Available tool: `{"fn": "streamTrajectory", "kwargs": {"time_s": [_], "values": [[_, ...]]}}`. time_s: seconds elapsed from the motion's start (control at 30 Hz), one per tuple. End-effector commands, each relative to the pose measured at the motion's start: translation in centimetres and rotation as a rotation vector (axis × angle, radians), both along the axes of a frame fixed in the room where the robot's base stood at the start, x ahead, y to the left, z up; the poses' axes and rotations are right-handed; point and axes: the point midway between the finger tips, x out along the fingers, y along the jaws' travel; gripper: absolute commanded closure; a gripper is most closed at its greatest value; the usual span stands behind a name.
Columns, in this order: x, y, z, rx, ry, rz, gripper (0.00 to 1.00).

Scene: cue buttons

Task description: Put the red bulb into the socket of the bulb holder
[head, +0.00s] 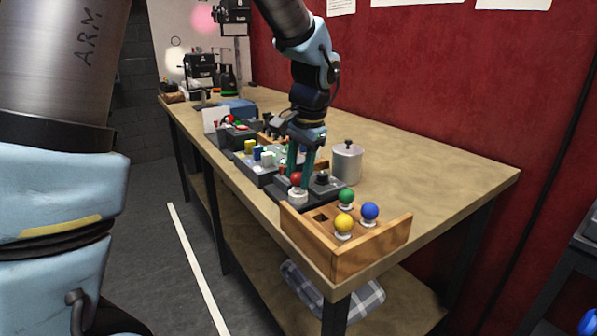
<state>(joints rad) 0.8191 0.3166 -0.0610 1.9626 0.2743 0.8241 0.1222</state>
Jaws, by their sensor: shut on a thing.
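The red bulb (296,180) is in the head view, at the tips of my gripper (299,172). The gripper points down with its teal fingers shut on the bulb. The bulb is right above a white round socket (298,198) on the dark grey bulb holder (284,195). I cannot tell whether the bulb's base is inside the socket or just over it. The fingers hide part of the holder behind them.
A wooden rack (336,262) at the near table end holds green (346,196), blue (370,211) and yellow (344,222) bulbs and has an empty square hole. A grey canister (347,164) stands right of the gripper. Blocks and devices crowd behind; the right tabletop is clear.

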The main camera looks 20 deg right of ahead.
Motion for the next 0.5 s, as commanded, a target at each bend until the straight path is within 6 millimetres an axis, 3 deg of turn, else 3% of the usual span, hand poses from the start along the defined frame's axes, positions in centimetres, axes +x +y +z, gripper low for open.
{"fn": "streamTrajectory", "kwargs": {"time_s": [0.4,0.43,0.5], "values": [[0.01,-0.01,-0.12,0.000,0.000,0.000,1.00],[0.01,-0.01,-0.12,0.000,0.000,0.000,0.55],[0.02,0.00,-0.12,0.000,0.000,0.000,0.47]]}}
